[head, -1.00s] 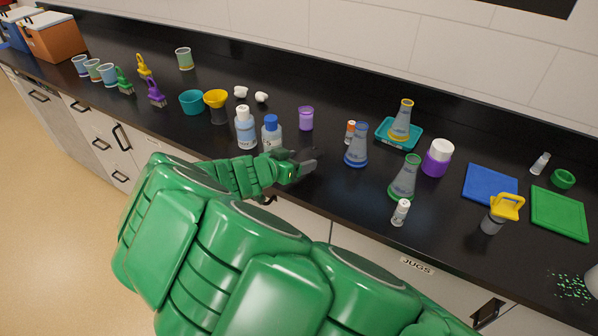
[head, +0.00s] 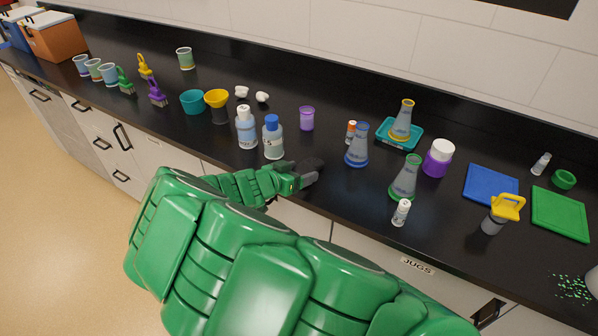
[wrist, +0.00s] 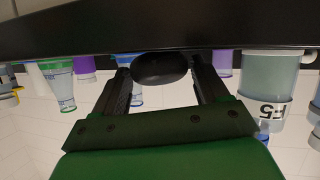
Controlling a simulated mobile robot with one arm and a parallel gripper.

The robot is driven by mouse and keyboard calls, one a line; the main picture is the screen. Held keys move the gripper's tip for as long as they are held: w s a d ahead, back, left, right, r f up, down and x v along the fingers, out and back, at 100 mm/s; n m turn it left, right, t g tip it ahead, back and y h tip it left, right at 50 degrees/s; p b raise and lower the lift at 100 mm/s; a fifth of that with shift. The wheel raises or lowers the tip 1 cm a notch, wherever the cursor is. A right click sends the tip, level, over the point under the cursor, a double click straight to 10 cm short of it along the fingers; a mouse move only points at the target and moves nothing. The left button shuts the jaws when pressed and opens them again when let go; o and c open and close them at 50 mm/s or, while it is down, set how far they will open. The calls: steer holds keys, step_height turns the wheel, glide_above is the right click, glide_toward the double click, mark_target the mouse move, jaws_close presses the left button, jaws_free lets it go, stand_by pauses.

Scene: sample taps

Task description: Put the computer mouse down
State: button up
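The computer mouse (head: 313,163) is a small dark oval on the black counter near its front edge, hard to make out against it. In the wrist view, which looks upside down, the mouse (wrist: 160,69) lies against the counter surface, between and slightly beyond my fingertips. My gripper (head: 306,176) is at the counter's front edge beside the mouse. In the wrist view the two fingers of my gripper (wrist: 160,78) are spread wide, with the mouse's ends close to the tips; any thin gap is hard to judge.
A blue-capped bottle (head: 272,138) stands just behind and left of my gripper. A purple jar (head: 307,118), a blue-based flask (head: 357,147) and a green-based flask (head: 405,178) stand nearby. The counter between mouse and blue-based flask is clear.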

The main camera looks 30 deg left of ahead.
steer(key=shift+o, duration=1.4)
steer(key=shift+f, duration=0.1)
steer(key=shift+s, duration=0.1)
steer(key=shift+o, duration=0.3)
steer(key=v, duration=0.7)
steer(key=shift+s, duration=0.35)
